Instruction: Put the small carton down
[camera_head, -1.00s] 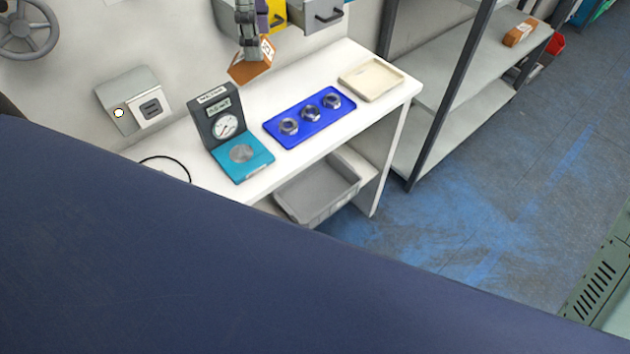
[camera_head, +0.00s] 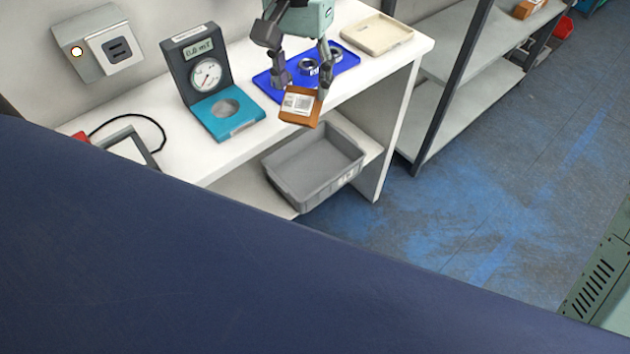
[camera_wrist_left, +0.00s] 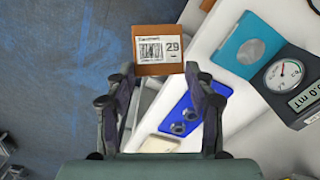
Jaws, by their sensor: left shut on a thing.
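The small carton (camera_head: 299,106) is orange-brown with a white label. My left gripper (camera_head: 302,90) is shut on it and holds it in front of the blue tray, near the front edge of the white bench (camera_head: 235,152). In the left wrist view the carton (camera_wrist_left: 159,68) sits between the fingertips of my left gripper (camera_wrist_left: 160,80), its label showing a barcode and the number 29. The carton appears held above the bench; I cannot tell its exact height. My right gripper is not in view.
A blue tray (camera_head: 349,57) with several metal rings lies behind the gripper. A teal gauge device (camera_head: 228,113) stands left of it. A beige tray (camera_head: 377,33) is at the bench's right end. A grey bin (camera_head: 315,165) sits on the lower shelf.

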